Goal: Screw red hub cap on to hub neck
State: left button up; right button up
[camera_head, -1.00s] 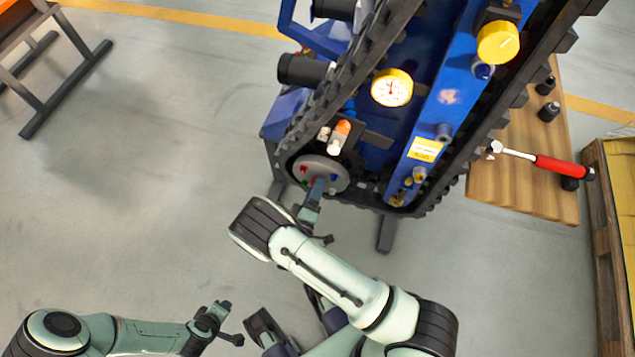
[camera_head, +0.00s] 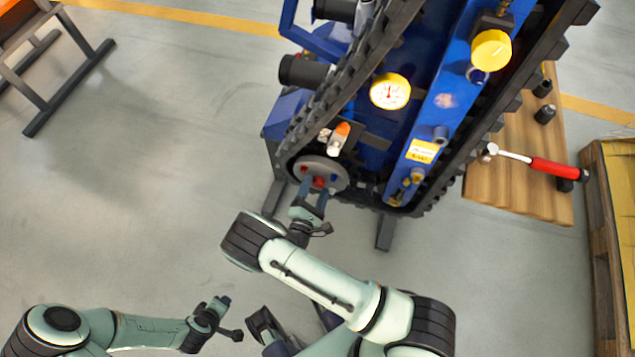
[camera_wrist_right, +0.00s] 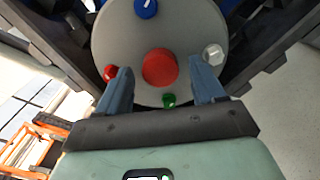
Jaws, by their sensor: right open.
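The red hub cap (camera_wrist_right: 160,68) sits at the middle of the grey round hub face (camera_wrist_right: 190,25) in the right wrist view. In the head view the red cap (camera_head: 319,183) shows at the low front of the blue tracked carrier (camera_head: 375,150). My right gripper (camera_head: 314,189) is open, with one finger to each side of the cap. In the wrist view the right gripper's fingers (camera_wrist_right: 163,86) stand apart from the cap's sides, with gaps visible. The hub neck is hidden. My left gripper (camera_head: 226,303) hangs empty above the floor at lower left; its jaw opening is unclear.
Around the cap on the hub face are a blue knob (camera_wrist_right: 146,8), a small red knob (camera_wrist_right: 110,72), a green knob (camera_wrist_right: 169,100) and a pale hex piece (camera_wrist_right: 212,54). Black track flanks the hub.

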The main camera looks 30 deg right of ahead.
jog(key=n, duration=0.4)
jog(key=shift+p, duration=0.3)
jog(key=n, duration=0.5)
jog(key=shift+p, duration=0.3)
jog(key=c, duration=0.8)
jog(key=m, duration=0.3)
jog(key=shift+m, duration=0.3)
jog(key=shift+c, duration=0.2)
jog(key=m, duration=0.5)
jog(key=shift+m, duration=0.4)
